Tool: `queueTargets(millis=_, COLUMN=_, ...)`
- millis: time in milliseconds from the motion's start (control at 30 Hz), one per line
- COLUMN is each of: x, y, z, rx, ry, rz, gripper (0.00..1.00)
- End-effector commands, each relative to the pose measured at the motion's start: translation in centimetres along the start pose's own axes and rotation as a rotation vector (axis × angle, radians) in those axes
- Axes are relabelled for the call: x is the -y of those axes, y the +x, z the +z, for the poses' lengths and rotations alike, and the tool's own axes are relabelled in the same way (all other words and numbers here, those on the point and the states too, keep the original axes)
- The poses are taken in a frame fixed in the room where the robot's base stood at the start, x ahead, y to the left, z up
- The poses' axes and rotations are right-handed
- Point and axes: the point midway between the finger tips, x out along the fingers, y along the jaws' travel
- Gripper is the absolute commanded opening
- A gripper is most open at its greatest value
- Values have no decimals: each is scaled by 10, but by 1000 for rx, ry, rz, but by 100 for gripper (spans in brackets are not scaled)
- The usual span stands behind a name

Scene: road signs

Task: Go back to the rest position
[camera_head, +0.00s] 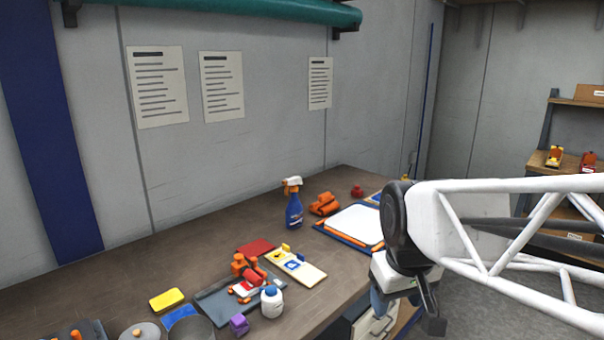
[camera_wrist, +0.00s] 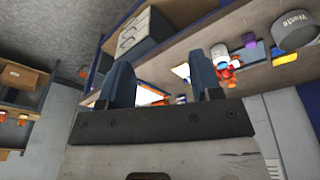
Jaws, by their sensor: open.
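My gripper (camera_head: 405,303) hangs at the front right edge of the workbench in the head view, pointing down and holding nothing. Its two dark blue fingers stand apart in the wrist view (camera_wrist: 162,80), with an open gap between them. My white lattice arm reaches in from the right. The workbench (camera_head: 215,258) carries a white panel in an orange and blue frame (camera_head: 352,224), just behind and left of my gripper. A cream board with blue and yellow parts (camera_head: 296,266) lies further left. Part of the bench behind my wrist is hidden.
A blue spray bottle (camera_head: 294,210) stands near the wall, beside an orange object (camera_head: 323,204). A white bottle (camera_head: 271,302), a purple block (camera_head: 239,324) and a yellow sponge-like block (camera_head: 167,300) lie front left. A grey bin marked Waste (camera_wrist: 296,38) shows in the wrist view. Shelves stand right.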

Motion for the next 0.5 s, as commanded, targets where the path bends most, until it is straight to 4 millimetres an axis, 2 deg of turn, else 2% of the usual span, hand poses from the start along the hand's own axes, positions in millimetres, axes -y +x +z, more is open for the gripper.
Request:
queueTargets(millis=33, x=-2, y=0, z=14, rx=-6, ry=31, rz=3, gripper=59)
queueTargets(millis=200, x=-5, y=4, z=54, rx=-21, ry=137, rz=12, gripper=59)
queueTargets(millis=400, x=-5, y=10, z=87, rx=-33, ry=226, rz=18, gripper=59)
queueTargets(millis=500, x=-5, y=12, z=95, rx=-36, ry=250, rz=20, gripper=59)
